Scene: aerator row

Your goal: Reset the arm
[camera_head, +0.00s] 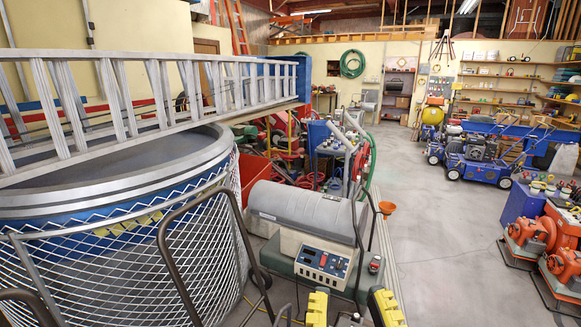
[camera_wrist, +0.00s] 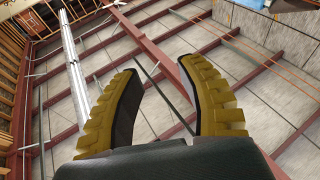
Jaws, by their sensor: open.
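My gripper (camera_head: 352,306) shows at the bottom edge of the head view as two yellow ribbed fingers, apart from each other. In the wrist view the gripper (camera_wrist: 157,80) is open, with a clear gap between its fingers and nothing held. Behind the fingers the wrist view shows the roof, with dark red beams and grey panels, so the gripper points upward. Most of my arm is hidden below the head view.
A grey machine with a control panel (camera_head: 324,262) stands just beyond the gripper. A mesh-sided round tank (camera_head: 110,250) with a ladder (camera_head: 150,95) above it fills the left. Orange blowers (camera_head: 530,235) stand at right. The concrete floor (camera_head: 430,230) between is clear.

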